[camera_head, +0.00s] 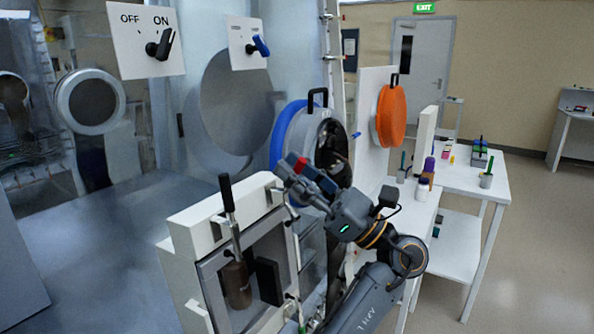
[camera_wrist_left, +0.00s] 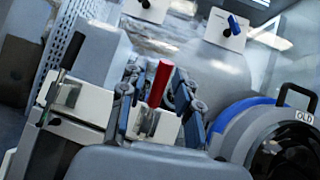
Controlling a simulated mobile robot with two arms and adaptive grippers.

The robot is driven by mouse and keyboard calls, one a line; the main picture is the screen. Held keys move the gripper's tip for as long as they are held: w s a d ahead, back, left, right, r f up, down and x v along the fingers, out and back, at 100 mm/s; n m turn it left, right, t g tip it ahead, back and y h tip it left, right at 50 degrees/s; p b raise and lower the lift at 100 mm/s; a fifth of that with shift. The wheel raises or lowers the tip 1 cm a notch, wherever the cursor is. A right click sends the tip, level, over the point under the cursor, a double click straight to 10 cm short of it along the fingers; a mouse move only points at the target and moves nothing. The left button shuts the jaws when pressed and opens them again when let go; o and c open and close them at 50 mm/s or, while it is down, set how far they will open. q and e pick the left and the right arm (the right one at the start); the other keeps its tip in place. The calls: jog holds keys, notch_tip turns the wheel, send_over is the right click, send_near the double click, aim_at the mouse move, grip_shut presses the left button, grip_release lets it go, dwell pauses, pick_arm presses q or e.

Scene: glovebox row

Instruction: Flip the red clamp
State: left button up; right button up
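The red clamp (camera_wrist_left: 160,84) shows in the left wrist view as an upright red handle on a pale block. In the head view only a small red part of it (camera_head: 298,162) shows, by the upper right corner of the white box. My left gripper (camera_head: 302,178) is at the clamp and hides most of it there. In the left wrist view the left gripper (camera_wrist_left: 156,103) is open, with one finger on each side of the red handle. I cannot tell whether a finger touches it. My right gripper is in neither view.
A round port with a blue ring (camera_head: 290,132) stands behind my gripper. A white table (camera_head: 465,180) with small items stands right.

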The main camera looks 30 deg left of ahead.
pick_arm(q)
jog(key=v, duration=0.7)
jog(key=shift+d, duration=0.25)
jog(key=shift+f, duration=0.1)
